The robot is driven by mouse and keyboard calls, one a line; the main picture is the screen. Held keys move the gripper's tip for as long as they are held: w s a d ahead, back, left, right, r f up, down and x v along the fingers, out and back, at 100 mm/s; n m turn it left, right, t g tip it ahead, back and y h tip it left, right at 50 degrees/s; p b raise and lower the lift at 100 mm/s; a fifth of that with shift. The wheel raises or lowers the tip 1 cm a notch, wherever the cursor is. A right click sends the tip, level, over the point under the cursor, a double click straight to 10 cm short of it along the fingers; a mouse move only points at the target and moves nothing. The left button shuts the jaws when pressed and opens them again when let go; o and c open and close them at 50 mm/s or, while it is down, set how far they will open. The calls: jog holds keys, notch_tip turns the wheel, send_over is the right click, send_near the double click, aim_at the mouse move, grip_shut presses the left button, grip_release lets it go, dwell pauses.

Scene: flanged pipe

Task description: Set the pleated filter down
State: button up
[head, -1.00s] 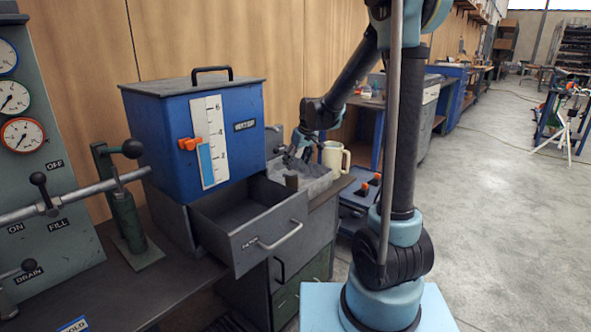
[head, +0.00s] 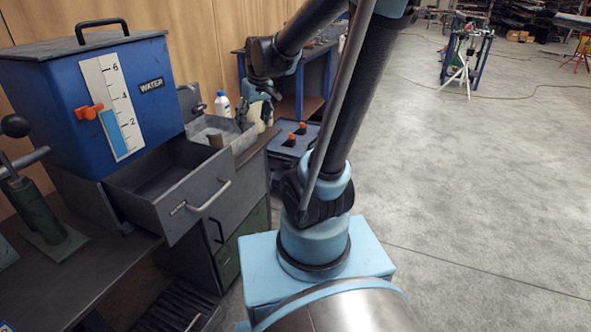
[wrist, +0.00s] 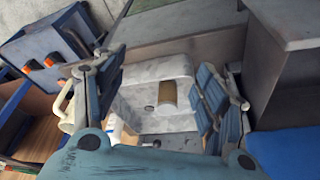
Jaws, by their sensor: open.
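A short tan-brown cylinder, which I take to be the pleated filter (head: 215,140), stands at the near side of a pale grey open tray (head: 243,137) on the bench. In the wrist view the filter (wrist: 168,95) shows between my fingers, some way beyond them, with nothing touching it. My gripper (head: 257,100) is raised above the far right side of the tray, in front of a cream mug (head: 263,113). Its fingers (wrist: 160,78) are spread wide and hold nothing in the wrist view. The filter's pleats are too small to make out.
An open, empty grey drawer (head: 178,185) juts out in front of the tray. A blue water tank (head: 90,95) stands to the left. A white bottle with a blue cap (head: 222,104) is behind the tray. Open floor (head: 450,180) lies to the right.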

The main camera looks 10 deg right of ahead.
jog(key=s+d+f+m, duration=0.2)
jog(key=s+d+f, duration=0.2)
jog(key=s, duration=0.6)
jog(key=s+d+f+m+g+h, duration=0.1)
jog(key=s+d+f, duration=0.3)
jog(key=s, duration=0.7)
jog(key=shift+s+d+m+h, duration=0.3)
jog(key=shift+d+m, duration=0.3)
jog(key=shift+d, duration=0.25)
jog(key=shift+w+f, duration=0.1)
jog(key=shift+w+f, duration=0.2)
jog(key=shift+w, duration=0.25)
